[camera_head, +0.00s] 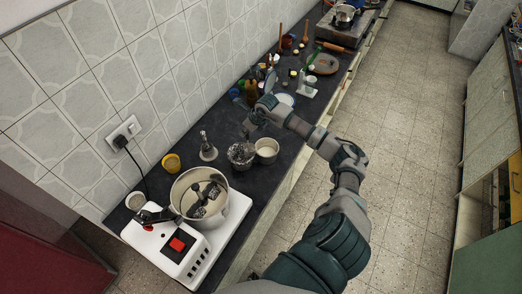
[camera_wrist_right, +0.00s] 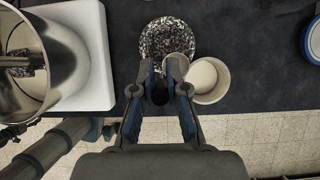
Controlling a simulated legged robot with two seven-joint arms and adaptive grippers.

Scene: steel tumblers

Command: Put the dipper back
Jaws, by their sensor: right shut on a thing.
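My right gripper (camera_head: 250,128) is above the worktop, close to a dark speckled bowl (camera_head: 241,155) and a white cup (camera_head: 266,150). In the right wrist view, its fingers (camera_wrist_right: 161,80) are closed around a slim dark part that I take to be the dipper's handle. A small rounded grey-tan part, likely the dipper (camera_wrist_right: 177,66), shows by the right fingertip. It overlaps the edges of the speckled bowl (camera_wrist_right: 167,38) and the white cup (camera_wrist_right: 208,80). I cannot tell whether it touches either. My left gripper is in neither view.
A white grinder base with a steel drum (camera_head: 238,210) stands at the near end of the counter. A steel bell-shaped thing (camera_head: 208,150) and a yellow cup (camera_head: 171,162) stand by the wall. Plates, bottles and utensils crowd the counter farther along.

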